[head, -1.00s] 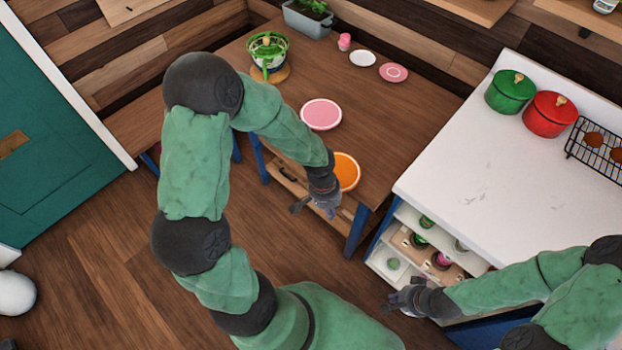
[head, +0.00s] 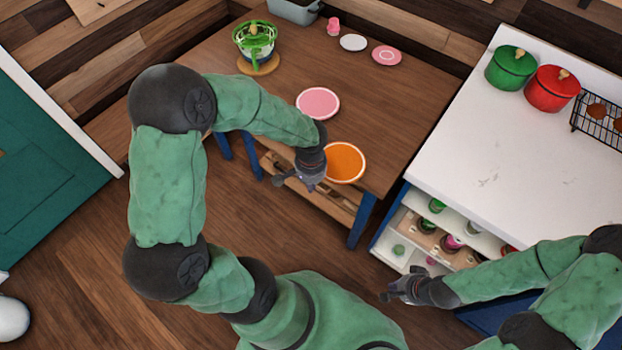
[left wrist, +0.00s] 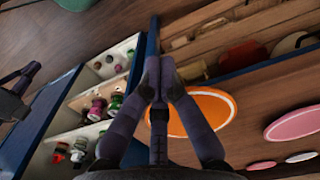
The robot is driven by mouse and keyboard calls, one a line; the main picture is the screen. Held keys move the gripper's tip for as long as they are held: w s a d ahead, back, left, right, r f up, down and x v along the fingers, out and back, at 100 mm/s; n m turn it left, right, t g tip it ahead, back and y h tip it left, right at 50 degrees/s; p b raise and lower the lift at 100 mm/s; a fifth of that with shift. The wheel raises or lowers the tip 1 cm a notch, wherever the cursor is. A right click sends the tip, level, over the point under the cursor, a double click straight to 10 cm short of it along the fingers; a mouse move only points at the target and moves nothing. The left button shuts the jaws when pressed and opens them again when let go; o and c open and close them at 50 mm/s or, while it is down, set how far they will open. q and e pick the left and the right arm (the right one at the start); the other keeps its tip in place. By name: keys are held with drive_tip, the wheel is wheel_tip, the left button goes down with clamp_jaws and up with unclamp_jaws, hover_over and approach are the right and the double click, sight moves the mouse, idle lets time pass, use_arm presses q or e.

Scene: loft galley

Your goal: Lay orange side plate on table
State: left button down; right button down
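The orange side plate (head: 346,163) lies flat on the wooden table (head: 390,110), close to its front edge. It also shows in the left wrist view (left wrist: 205,112), partly behind a finger. My left gripper (head: 284,181) is just left of the plate, over the table's front edge, and does not hold it. In the left wrist view its fingertips (left wrist: 160,68) come together with nothing seen between them. My right gripper (head: 388,296) is in front of the white shelf unit, away from the plate. Its fingers look apart and empty in the left wrist view (left wrist: 20,76).
A pink plate (head: 318,103) lies behind the orange one. The white counter (head: 490,150) is at right. Table right of the plates is clear.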

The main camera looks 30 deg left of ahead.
sight(349, 147)
use_arm(q)
drive_tip(key=w+f+b, duration=0.1)
drive_tip(key=w, duration=0.1)
drive_tip(key=w+f+b, duration=0.1)
drive_tip(key=w+f, duration=0.1)
drive_tip(key=shift+d+f, duration=0.1)
drive_tip(key=shift+d, duration=0.05)
idle(0.4)
drive_tip(key=w, duration=0.5)
drive_tip(key=w+d+p, duration=0.1)
drive_tip(key=w, duration=0.5)
drive_tip(key=w+p, duration=0.1)
drive_tip(key=w, duration=0.4)
drive_tip(key=shift+w+d, duration=0.15)
drive_tip(key=shift+w, duration=0.15)
